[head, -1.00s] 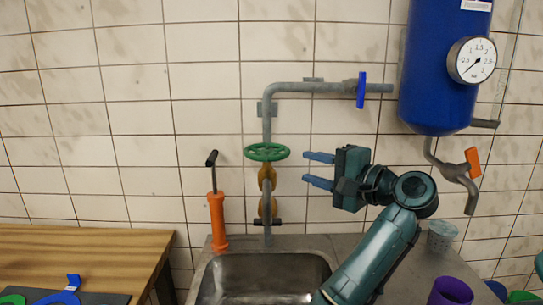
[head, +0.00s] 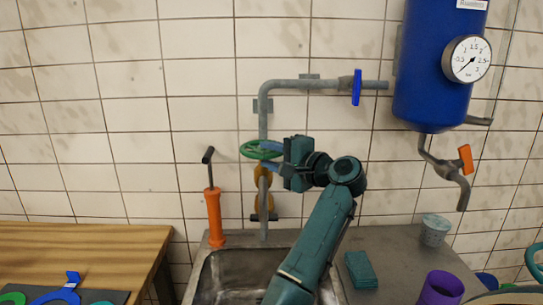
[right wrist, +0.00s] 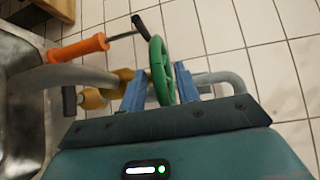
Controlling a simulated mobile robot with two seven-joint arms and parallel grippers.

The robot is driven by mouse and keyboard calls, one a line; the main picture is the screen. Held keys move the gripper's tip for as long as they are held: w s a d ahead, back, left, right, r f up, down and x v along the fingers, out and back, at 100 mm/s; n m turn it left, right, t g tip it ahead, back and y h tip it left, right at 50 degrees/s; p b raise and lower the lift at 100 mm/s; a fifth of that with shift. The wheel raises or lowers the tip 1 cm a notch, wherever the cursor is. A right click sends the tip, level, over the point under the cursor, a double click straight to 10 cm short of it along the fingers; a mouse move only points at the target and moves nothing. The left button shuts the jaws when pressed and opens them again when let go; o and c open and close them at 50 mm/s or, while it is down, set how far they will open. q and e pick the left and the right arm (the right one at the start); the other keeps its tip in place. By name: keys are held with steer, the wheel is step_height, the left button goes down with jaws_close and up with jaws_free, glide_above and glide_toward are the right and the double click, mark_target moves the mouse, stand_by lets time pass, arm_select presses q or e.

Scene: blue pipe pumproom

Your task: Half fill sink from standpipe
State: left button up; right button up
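The standpipe (head: 263,105) is a grey pipe on the tiled wall, coming down over the metal sink (head: 205,285). It carries a green handwheel (head: 254,150), brass valve parts (head: 263,178) and, on its upper run, a blue lever (head: 357,87). My right gripper (head: 268,154) is at the right side of the green wheel. In the right wrist view, its blue fingers (right wrist: 160,88) stand apart on either side of the wheel's rim (right wrist: 158,68); firm contact is not clear. The visible part of the sink shows bare metal, with no water seen. My left gripper is out of view.
An orange hand pump (head: 214,215) stands left of the standpipe. A blue tank (head: 435,70) with a gauge (head: 467,59) and an orange-handled tap (head: 465,158) is at right. A grey cup (head: 434,230), teal block (head: 361,270) and purple cup (head: 440,290) are on the counter.

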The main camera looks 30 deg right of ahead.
jaws_close()
steer(key=shift+d, duration=0.15)
steer(key=n+g+y, duration=0.1)
steer(key=y, duration=0.1)
steer(key=d+n+y, duration=0.1)
steer(key=n+y, duration=0.1)
steer(key=shift+d+g+p, duration=0.2)
steer(key=shift+g+p, duration=0.2)
steer(key=shift+w+d+n+g+y, duration=0.1)
steer(key=shift+d+n+g+y, duration=0.15)
steer(key=shift+n+g+y, duration=0.6)
steer(key=shift+w+d+n+g+y, duration=0.1)
steer(key=shift+d+n+g+y, duration=0.15)
steer(key=shift+n+g+y, duration=0.6)
steer(key=shift+w+d+n+g+y, duration=0.1)
steer(key=shift+d+n+g+y, duration=0.3)
steer(key=shift+y, duration=0.7)
steer(key=shift+a+n, duration=0.1)
steer(key=shift+n, duration=0.2)
steer(key=shift+o, duration=0.4)
jaws_free()
